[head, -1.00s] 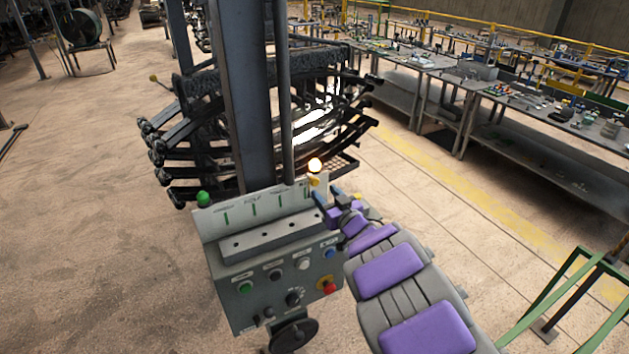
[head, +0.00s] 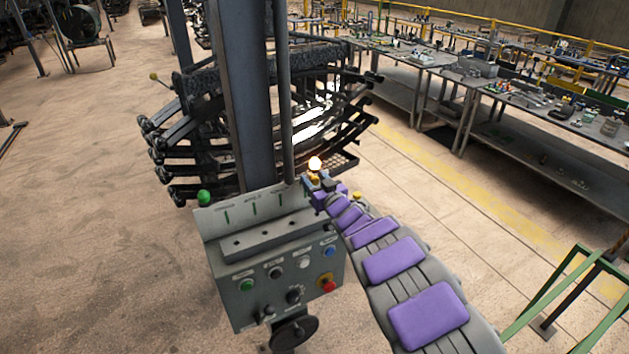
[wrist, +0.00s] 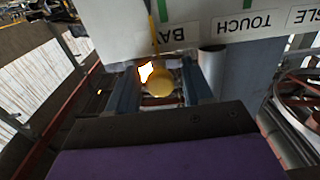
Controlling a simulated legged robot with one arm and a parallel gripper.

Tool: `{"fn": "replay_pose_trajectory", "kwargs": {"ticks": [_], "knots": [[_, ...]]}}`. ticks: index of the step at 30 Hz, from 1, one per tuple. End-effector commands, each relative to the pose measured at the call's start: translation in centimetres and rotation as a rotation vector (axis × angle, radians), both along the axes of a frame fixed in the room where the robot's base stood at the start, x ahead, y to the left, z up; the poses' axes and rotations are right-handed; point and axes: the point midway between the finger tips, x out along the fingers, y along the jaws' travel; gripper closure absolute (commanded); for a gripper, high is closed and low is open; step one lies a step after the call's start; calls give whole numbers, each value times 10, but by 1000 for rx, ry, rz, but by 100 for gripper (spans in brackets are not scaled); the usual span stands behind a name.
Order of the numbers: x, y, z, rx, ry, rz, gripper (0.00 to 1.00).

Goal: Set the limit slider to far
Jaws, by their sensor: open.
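A grey control box (head: 222,285) stands in the middle of the head view, with an upright label plate (head: 225,219) along its back. I cannot make out a part marked as the limit slider or the word "far". In the wrist view, a yellow ball knob (wrist: 160,83) on a thin stem hangs in front of the plate, beside the upside-down word "BAY". My gripper (wrist: 161,92) is open, with a blue finger on each side of the knob; contact cannot be told. In the head view, my gripper (head: 314,181) is at the plate's right end.
A glowing lamp (head: 315,163) is close behind my gripper. A green ball knob (head: 203,197) is at the plate's left end. Coloured buttons, a red knob (head: 328,287) and a handwheel (head: 294,333) are on the box front. A steel column (head: 247,90) and spring rack (head: 180,130) stand behind.

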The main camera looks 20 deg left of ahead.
Motion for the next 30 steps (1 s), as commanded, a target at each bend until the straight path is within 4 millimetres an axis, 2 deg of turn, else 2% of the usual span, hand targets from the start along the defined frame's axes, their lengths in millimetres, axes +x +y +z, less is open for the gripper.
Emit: {"fn": "replay_pose_trajectory", "kwargs": {"ticks": [2,18,30], "knots": [[0,0,0,0,0,0,49],[0,0,0,0,0,0,100],[3,-2,0,1,1,0,100]]}}
